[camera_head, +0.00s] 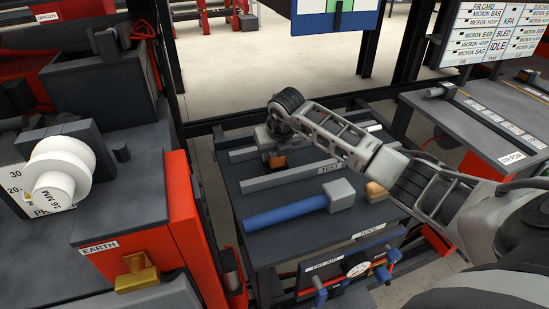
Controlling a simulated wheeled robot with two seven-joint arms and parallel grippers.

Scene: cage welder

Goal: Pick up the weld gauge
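I cannot say for certain which thing is the weld gauge. A small orange-brown block (277,163) sits on the dark workbench, directly below my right gripper. My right arm reaches in from the right, and its gripper (268,147) points down at the bench's far left part. The wrist hides most of the fingers, so I cannot tell whether they are open or touch the block. My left gripper is out of view.
A blue-handled hammer (290,213) and a tan block (376,190) lie on the workbench (262,243), in front of a grey bar (290,177) labelled TEST. An orange-red cabinet (190,215) stands close on the left.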

